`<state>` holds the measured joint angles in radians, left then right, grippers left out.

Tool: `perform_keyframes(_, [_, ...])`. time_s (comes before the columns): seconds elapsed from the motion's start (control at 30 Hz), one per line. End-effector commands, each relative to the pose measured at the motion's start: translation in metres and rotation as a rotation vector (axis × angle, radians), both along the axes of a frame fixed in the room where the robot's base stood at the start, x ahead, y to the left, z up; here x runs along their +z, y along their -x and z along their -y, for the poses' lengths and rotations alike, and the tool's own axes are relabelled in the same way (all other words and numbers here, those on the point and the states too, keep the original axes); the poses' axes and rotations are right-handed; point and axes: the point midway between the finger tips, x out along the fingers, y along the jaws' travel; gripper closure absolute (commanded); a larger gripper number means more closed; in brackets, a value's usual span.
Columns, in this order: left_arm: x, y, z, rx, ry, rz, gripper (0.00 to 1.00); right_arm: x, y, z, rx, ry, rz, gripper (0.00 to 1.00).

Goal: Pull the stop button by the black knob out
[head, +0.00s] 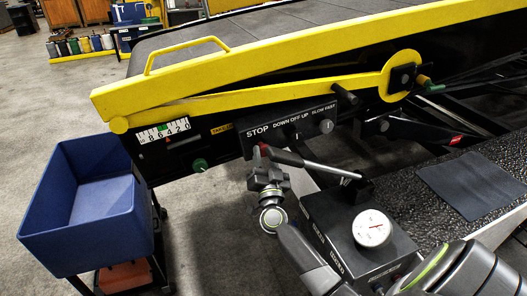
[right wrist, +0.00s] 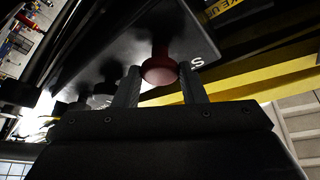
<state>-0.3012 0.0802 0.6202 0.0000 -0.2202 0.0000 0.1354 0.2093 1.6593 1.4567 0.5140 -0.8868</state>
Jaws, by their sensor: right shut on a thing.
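The red stop button (right wrist: 159,68) has a round mushroom head and sits on the dark control panel (head: 293,128). In the head view only a bit of its red (head: 263,148) shows under the STOP label. My right gripper (head: 264,161) is at the button from below. In the right wrist view the two fingers of my right gripper (right wrist: 160,76) are shut on it, one on each side. Whether the button is in or out cannot be told. A dark round knob (head: 326,127) is at the panel's right end. My left gripper is not in view.
A metal lever (head: 315,165) runs close beside my right gripper, above a dark box with a round gauge (head: 371,228). A yellow rail (head: 255,101) runs above the panel. A green knob (head: 199,165) and a blue bin (head: 82,238) are at the left.

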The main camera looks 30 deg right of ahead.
Motion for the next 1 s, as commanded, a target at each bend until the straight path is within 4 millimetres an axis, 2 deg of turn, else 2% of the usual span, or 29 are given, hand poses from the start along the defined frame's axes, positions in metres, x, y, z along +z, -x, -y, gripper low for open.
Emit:
perform_keyframes(0.23, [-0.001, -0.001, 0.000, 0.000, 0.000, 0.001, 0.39, -0.005, 0.002, 0.000, -0.002, -0.003, -0.006, 1.00])
perform_keyframes(0.27, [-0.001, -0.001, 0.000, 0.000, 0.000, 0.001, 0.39, -0.005, 0.002, 0.000, -0.002, -0.003, -0.006, 0.61])
perform_keyframes(0.4, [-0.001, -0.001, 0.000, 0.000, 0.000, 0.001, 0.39, -0.004, 0.002, 0.000, -0.002, -0.003, -0.005, 0.43])
perform_keyframes(0.77, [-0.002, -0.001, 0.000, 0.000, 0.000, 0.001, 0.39, -0.005, 0.004, -0.002, -0.001, -0.002, -0.003, 0.41])
perform_keyframes(0.87, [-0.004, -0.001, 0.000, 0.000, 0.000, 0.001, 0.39, -0.010, 0.014, -0.006, 0.000, -0.003, -0.004, 0.41])
perform_keyframes(1.0, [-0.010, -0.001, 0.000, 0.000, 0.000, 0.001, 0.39, -0.021, 0.038, -0.018, -0.001, -0.006, -0.006, 0.41])
